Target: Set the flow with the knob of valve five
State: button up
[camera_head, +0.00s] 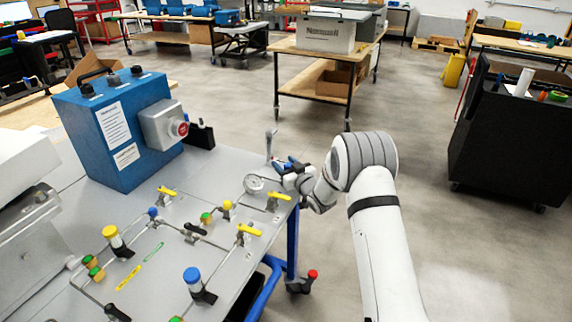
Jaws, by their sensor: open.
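The grey panel table (150,290) carries several valves joined by thin pipes. I cannot read any valve numbers, so I cannot tell which is valve five. Yellow lever handles show at the right rear (279,195), right middle (250,229) and rear left (167,190). Round-capped knobs include a tall yellow one (110,232), a tall blue one (191,275) and a small yellow one (228,205). My gripper (284,165) is over the table's far right corner, open, small in the picture. It seems empty. It is behind the right rear yellow lever and beside the round gauge (254,183).
A blue control box (118,130) with a red stop button (183,128) stands at the table's back left. An upright metal post (270,143) rises near my gripper. A dark cart (510,135) stands at the right. Open floor lies right of the table.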

jog(key=shift+c, duration=0.6)
jog(key=c, duration=0.9)
jog(key=shift+n+g+y+b, duration=0.35)
jog(key=shift+n+g+y, duration=0.05)
jog(key=shift+y, duration=0.1)
jog(key=shift+f+n+g+y+b, duration=0.15)
jog(key=shift+n+g+y+b, duration=0.55)
jog(key=shift+n+g+y, duration=0.25)
jog(key=n+g+y, duration=0.1)
jog(key=g, duration=0.1)
jog(key=n+g+y+b, duration=0.1)
jog(key=n+g, duration=0.1)
jog(key=g, duration=0.1)
jog(key=n+g+y+b, duration=0.1)
jog(key=n+g+y, duration=0.1)
jog(key=shift+s+a+g, duration=0.25)
jog(key=shift+s+a, duration=0.05)
jog(key=shift+s, duration=0.1)
jog(key=n+g, duration=0.2)
jog(key=n+g+b, duration=0.1)
jog(key=g, duration=0.1)
jog(key=shift+s+y, duration=0.25)
jog(key=shift+s+n+g+b, duration=0.2)
jog(key=shift+n+g+b, duration=0.75)
jog(key=shift+g, duration=0.85)
jog(key=shift+s+n+g+h+b, duration=0.15)
jog(key=shift+n+g+h+b, duration=0.35)
jog(key=shift+n+g, duration=0.55)
